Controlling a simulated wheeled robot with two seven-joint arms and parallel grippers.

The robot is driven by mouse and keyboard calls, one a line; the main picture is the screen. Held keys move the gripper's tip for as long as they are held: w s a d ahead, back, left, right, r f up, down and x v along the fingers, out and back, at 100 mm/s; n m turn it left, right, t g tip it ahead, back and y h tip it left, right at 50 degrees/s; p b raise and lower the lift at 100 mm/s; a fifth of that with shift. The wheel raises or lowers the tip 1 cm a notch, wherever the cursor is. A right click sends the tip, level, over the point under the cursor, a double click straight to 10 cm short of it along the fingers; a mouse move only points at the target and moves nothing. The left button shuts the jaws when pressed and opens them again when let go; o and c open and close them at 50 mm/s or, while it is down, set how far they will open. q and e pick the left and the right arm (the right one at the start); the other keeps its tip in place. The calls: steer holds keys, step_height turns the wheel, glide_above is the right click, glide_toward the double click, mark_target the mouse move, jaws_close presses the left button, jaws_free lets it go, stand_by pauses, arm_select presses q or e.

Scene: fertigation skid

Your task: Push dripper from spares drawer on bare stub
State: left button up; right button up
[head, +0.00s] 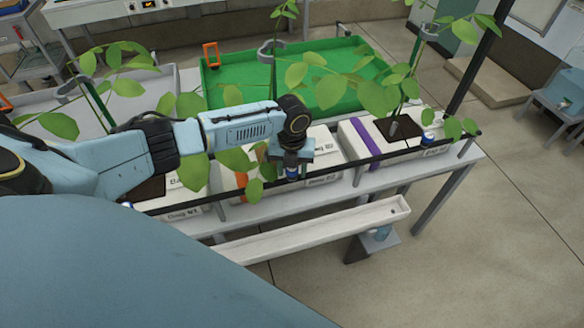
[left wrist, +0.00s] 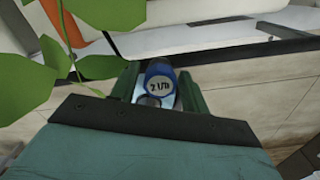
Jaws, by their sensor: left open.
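A dripper with a round blue cap (left wrist: 160,86) and a printed label shows between the fingers of my left gripper (left wrist: 157,80) in the left wrist view. The gripper is open, with one dark green finger on each side of the dripper. In the head view my left gripper (head: 292,172) points down at the black pipe (head: 345,167) in front of the middle slab, with the blue dripper (head: 292,173) at its tip. I cannot tell whether the dripper sits fully on a stub; the stub is hidden. The spares drawer cannot be made out surely. My right gripper is not in view.
Another blue dripper (head: 428,138) is by the right slab with a purple band (head: 360,143). A white gutter (head: 315,229) runs in front of the bench. Leafy plants stand around my left arm. A green tray (head: 235,88) lies behind. Open floor is at right.

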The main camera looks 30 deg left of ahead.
arm_select(q)
steer(key=shift+r+p, duration=2.2)
steer(key=shift+r, duration=0.1)
steer(key=o, duration=0.5)
steer(key=shift+o, duration=0.2)
steer(key=shift+r, duration=0.1)
step_height(320, 180, up, 9)
steer(key=p, duration=0.7)
